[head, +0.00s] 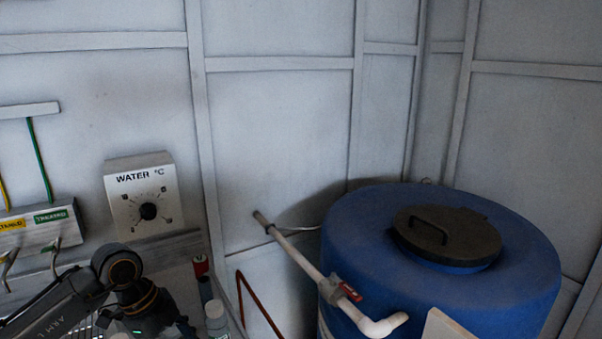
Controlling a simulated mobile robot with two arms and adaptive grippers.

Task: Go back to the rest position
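My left arm (75,300) comes in from the lower left and bends at a dark round joint. The dark end of this arm, with my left gripper (178,323), is at the bottom edge. Its fingers are not clearly visible, so its opening cannot be told. I cannot see anything held in it. My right arm and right gripper are outside the picture.
A blue barrel (480,295) with a black handled lid (445,237) stands at the right. A white pipe with a red valve (345,290) runs beside it. A water temperature dial (148,211) is on the wall. Bottles (216,318) stand near my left arm.

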